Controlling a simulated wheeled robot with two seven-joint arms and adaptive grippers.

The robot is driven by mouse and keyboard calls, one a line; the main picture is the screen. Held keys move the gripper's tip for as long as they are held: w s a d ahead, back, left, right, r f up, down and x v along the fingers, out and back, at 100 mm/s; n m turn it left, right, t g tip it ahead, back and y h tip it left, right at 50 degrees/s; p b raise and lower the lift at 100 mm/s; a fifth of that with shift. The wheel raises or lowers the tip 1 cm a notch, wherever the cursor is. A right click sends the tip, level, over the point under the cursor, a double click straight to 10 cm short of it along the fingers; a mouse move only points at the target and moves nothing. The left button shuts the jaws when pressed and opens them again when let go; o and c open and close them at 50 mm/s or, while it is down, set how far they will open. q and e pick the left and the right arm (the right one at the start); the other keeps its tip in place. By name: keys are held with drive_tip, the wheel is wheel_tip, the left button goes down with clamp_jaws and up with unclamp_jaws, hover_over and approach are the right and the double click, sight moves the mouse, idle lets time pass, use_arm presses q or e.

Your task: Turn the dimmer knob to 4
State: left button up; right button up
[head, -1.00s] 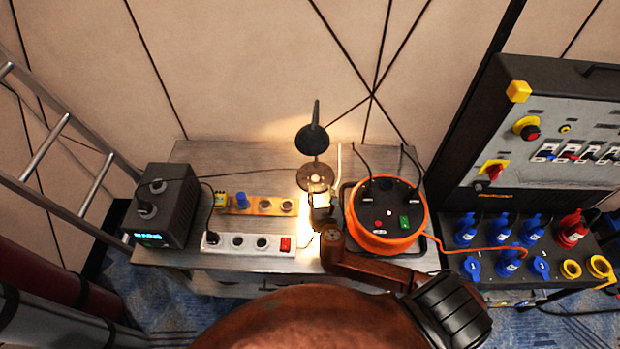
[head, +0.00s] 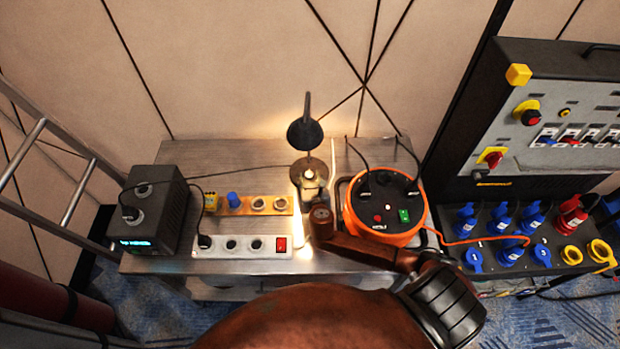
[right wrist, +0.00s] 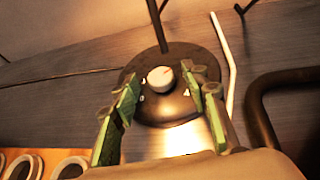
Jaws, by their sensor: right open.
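The dimmer knob (right wrist: 160,79) is a small, round, cream-white knob on the dark round base (right wrist: 180,108) of the desk lamp. A thin reddish pointer line on it points to the upper right. Small white marks sit on the base around it, too small to read. In the right wrist view, the open green-padded fingers of my right gripper (right wrist: 165,82) appear on either side of the knob, with visible gaps. I cannot tell how far above it they are. In the head view, my right gripper (head: 312,189) is over the lamp base (head: 303,165), largely hiding the knob. My left gripper is out of view.
An orange cable reel (head: 383,207) stands close to the right of my gripper. A white power strip (head: 242,246) and a wooden board with sockets (head: 268,206) lie to the left. The lamp shade (head: 305,133) rises behind. A white stick (right wrist: 226,65) lies beside the base.

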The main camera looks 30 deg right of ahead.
drive_tip(key=shift+c, duration=0.6)
clamp_jaws()
